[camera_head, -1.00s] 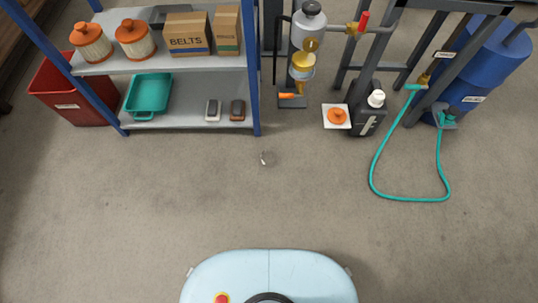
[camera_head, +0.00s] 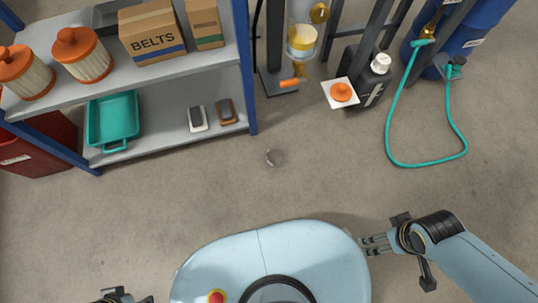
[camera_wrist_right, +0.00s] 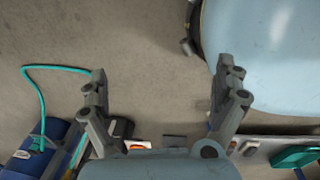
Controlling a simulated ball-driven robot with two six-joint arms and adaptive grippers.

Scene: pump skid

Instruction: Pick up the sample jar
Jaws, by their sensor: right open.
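No object in view is plainly labelled as a sample jar. An orange knobbed lid or lidded item (camera_head: 341,92) sits on a white square pad (camera_head: 329,86) by the pump frame. My right gripper (camera_head: 374,245) is open and empty beside my base, well apart from both. Its spread fingers also show in the right wrist view (camera_wrist_right: 168,88). My left gripper (camera_head: 128,298) is partly cut off at the bottom edge.
A blue-post shelf (camera_head: 165,142) holds orange-lidded canisters, boxes and a teal tray (camera_head: 113,120). A dark bottle (camera_head: 372,82) stands beside the pad. A teal hose (camera_head: 392,130) loops on the floor from the blue drum (camera_head: 470,25). The middle floor is clear.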

